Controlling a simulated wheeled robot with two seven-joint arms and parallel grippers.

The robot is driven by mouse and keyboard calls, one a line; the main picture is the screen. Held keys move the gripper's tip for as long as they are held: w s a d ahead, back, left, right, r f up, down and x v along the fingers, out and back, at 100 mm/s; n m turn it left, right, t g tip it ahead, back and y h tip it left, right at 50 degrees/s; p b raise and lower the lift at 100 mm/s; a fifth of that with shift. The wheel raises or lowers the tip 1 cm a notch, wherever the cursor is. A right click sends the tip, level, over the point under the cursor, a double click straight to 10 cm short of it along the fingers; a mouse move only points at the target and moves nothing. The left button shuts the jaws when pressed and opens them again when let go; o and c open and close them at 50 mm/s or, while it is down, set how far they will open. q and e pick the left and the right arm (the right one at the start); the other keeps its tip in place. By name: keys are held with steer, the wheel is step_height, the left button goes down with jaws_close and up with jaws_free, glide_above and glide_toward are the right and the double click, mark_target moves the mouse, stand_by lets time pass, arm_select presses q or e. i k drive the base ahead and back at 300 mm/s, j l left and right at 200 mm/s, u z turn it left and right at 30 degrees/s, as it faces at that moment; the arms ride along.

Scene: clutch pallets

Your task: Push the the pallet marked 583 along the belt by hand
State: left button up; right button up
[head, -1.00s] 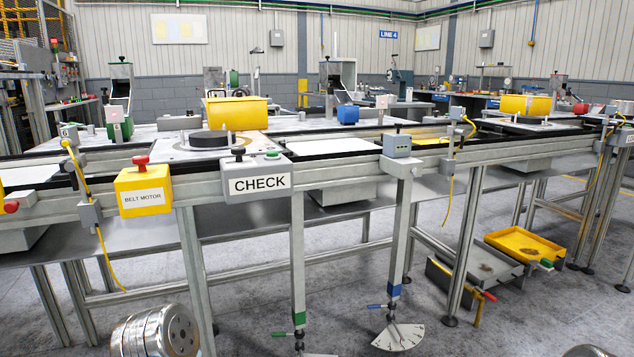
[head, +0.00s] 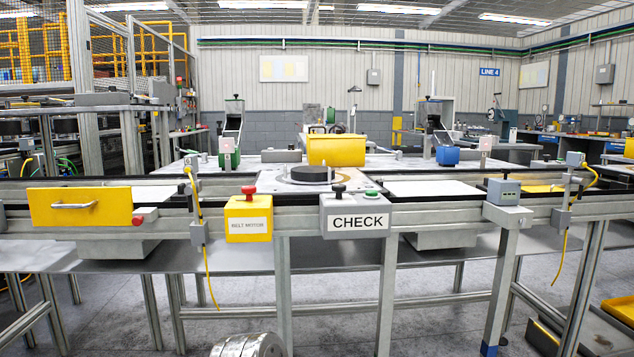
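A pale plate (head: 350,187) carrying a black disc (head: 310,173) sits on the line behind the CHECK box. It looks like a pallet, but I can read no number on it, so I cannot tell whether it is the one marked 583. The belt conveyor (head: 465,213) runs left to right across the view behind a grey front rail. Neither of my grippers is in view. Only a rounded metal part, probably of my own arm, shows at the bottom edge.
On the front rail are a yellow BELT MOTOR box (head: 248,218) with a red button, a grey CHECK box (head: 356,215), a small grey box (head: 503,192) and a yellow panel with a handle (head: 80,207). A yellow block (head: 337,150) stands behind the disc.

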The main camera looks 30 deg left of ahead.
mark_target(306, 181)
steer(key=i+j, duration=0.1)
steer(key=i, duration=0.75)
steer(key=u, duration=1.4)
